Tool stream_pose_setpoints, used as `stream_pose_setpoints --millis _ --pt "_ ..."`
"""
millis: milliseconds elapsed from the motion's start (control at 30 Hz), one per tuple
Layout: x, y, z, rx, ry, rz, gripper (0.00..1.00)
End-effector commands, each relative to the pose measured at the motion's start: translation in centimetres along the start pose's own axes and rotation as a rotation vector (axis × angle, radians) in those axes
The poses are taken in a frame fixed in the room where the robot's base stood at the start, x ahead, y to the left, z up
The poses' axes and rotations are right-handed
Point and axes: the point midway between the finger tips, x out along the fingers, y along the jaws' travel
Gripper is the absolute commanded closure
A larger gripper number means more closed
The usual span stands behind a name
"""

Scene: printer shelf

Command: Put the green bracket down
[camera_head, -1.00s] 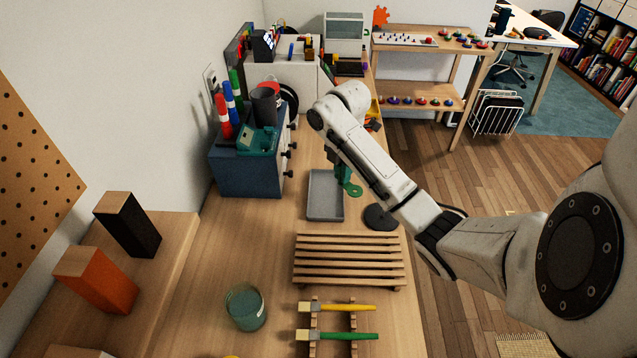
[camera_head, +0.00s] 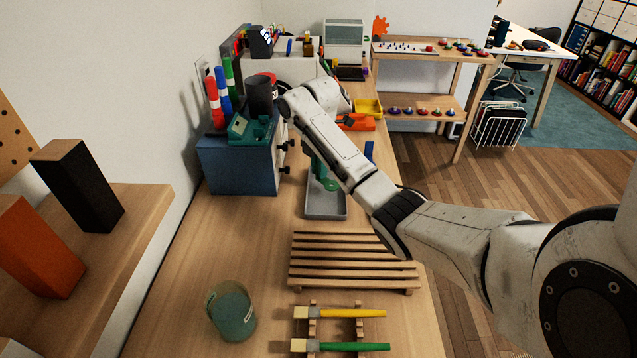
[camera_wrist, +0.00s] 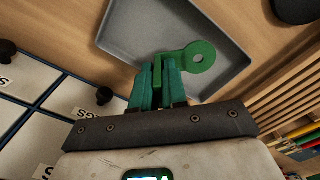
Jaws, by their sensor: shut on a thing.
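My gripper (camera_wrist: 158,85), with green fingers, is shut on the green bracket (camera_wrist: 200,56). The bracket has a flat round end with a hole, which sticks out to the right of the fingers in the wrist view. In the head view the bracket (camera_head: 331,184) shows low over the grey tray (camera_head: 326,212), with my gripper (camera_head: 317,168) above it, partly hidden by my arm. The tray (camera_wrist: 120,22) lies beneath the bracket in the wrist view and looks empty. I cannot tell whether the bracket touches the tray.
A blue drawer cabinet (camera_head: 237,168) stands left of the tray. A slatted wooden rack (camera_head: 350,262) is in front of it. A dark round disc (camera_wrist: 296,8) lies beyond the tray's right side. A glass jar (camera_head: 232,312) and two brushes (camera_head: 345,313) are nearer. Bench between cabinet and jar is clear.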

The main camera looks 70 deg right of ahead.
Motion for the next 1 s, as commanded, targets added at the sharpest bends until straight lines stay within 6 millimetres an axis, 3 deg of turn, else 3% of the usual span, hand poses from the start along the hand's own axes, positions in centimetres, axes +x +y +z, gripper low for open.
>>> stream_pose_setpoints --millis 300,733,767,800,1000 --pt "3.3 0.5 0.1 0.001 0.001 -0.001 1.00" --pt "4.0 0.5 0.0 0.001 0.000 -0.001 1.00" --pt "4.0 0.5 0.0 0.001 0.000 -0.001 0.84" --pt "4.0 0.5 0.0 0.001 0.000 -0.001 0.81" --pt "4.0 0.5 0.0 0.001 0.000 0.000 0.77"
